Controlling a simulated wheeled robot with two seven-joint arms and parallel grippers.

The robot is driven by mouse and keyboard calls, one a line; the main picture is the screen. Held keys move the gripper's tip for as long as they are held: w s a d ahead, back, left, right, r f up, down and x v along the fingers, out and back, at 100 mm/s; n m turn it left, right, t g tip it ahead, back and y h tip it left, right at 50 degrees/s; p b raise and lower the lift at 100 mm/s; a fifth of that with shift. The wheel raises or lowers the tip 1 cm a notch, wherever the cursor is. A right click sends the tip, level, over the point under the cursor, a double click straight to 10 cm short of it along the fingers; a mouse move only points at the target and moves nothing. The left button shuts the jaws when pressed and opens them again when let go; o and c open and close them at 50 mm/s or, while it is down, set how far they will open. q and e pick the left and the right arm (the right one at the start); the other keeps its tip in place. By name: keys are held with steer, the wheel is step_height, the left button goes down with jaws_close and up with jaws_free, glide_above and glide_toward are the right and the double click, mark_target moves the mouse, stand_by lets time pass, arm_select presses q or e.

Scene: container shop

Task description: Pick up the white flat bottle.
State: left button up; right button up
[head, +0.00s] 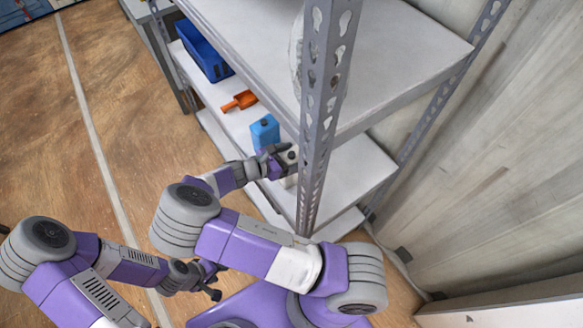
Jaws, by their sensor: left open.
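A small white item with a dark cap, likely the white flat bottle (291,157), stands on the middle shelf close behind the front post. It is partly hidden by my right gripper (277,162), which reaches in over the shelf at the bottle. I cannot tell whether its fingers are around the bottle or just beside it, or whether they touch it. My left gripper (213,282) is open and empty, low over the floor in front of the shelf.
An orange scoop (239,101) and a blue bin (203,50) are further left. The perforated metal post (318,120) rises close to my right gripper. The upper shelf (400,45) overhangs. Wooden floor (110,120) is clear at left.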

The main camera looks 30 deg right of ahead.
jaws_close()
steer(key=shift+r, duration=0.1)
